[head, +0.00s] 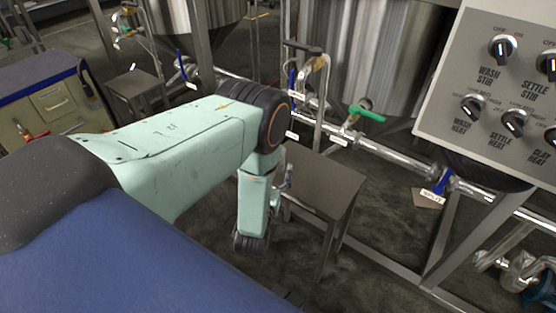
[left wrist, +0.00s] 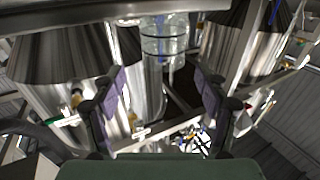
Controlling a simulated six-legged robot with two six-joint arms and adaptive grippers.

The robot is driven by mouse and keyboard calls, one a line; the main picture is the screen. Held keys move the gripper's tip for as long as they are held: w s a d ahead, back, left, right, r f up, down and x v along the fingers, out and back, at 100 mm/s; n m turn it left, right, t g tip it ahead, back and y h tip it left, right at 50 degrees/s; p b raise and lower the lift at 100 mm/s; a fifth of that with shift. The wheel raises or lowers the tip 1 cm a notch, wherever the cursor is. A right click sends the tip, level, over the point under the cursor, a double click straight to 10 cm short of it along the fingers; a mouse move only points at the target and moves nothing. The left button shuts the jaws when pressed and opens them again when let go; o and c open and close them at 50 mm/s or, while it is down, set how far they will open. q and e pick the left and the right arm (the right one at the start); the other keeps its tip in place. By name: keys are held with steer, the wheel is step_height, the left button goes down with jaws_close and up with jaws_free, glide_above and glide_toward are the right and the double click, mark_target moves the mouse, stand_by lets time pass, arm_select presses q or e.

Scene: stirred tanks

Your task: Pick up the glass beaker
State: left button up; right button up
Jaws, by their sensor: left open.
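A clear glass beaker (left wrist: 165,42) shows in the left wrist view at the top middle, in the gap beyond my left fingers. It appears upside down there, against a grey flat edge (left wrist: 60,14) at the top of the picture. My left gripper (left wrist: 159,82) is open, with one purple-padded finger on each side of the picture, and nothing is between the pads. In the head view my left gripper (head: 283,178) is mostly hidden behind my forearm, beside the grey stool (head: 328,183). I cannot make out the beaker in the head view. My right gripper is not in view.
Steel tanks (head: 375,55) stand at the back. A pipe (head: 395,157) with a green-handled valve (head: 366,113) runs behind the stool. A control panel (head: 490,85) is at right.

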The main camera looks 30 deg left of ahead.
arm_select(q)
steer(key=b+x, duration=0.1)
steer(key=x, duration=0.1)
steer(key=b+x, duration=0.1)
steer(key=x, duration=0.1)
steer(key=b+x, duration=0.1)
steer(key=x, duration=0.1)
steer(key=shift+s+a+f, duration=0.15)
steer(key=shift+a+f, duration=0.15)
steer(key=shift+f, duration=0.05)
steer(key=shift+w+a, duration=0.1)
steer(key=shift+w, duration=0.25)
steer(key=shift+r, duration=0.1)
steer(key=shift+s, duration=0.1)
steer(key=c, duration=1.2)
steer(key=shift+c, duration=0.2)
